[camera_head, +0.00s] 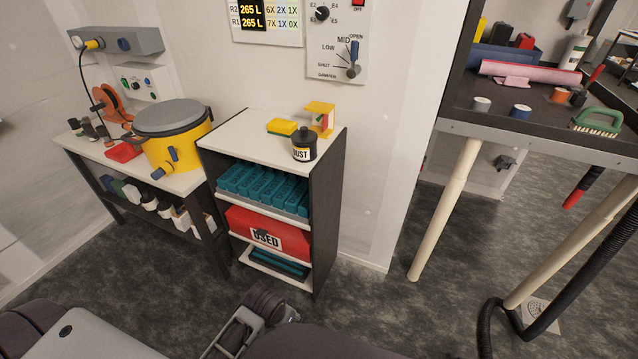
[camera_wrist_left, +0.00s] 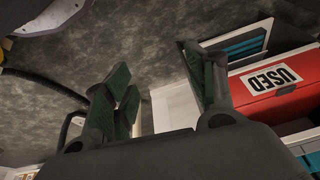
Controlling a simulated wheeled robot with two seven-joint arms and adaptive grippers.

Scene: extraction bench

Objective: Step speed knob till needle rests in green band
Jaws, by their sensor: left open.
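A wall panel (camera_head: 338,52) in the head view holds a black knob (camera_head: 322,13) with E-number labels around it, cut off by the top edge. I cannot make out a gauge needle or a green band. My left gripper (camera_wrist_left: 162,78) is open and empty in the left wrist view, low over the floor beside the shelf unit, well away from the panel. My right gripper is not in view.
A shelf unit (camera_head: 327,170) holds teal trays, a red USED box (camera_head: 268,236) and a black DUST jar (camera_head: 304,146). A yellow drum (camera_head: 178,150) stands on the left bench. A small control box (camera_head: 139,82) is behind it. A dark worktable (camera_head: 540,135) is at right.

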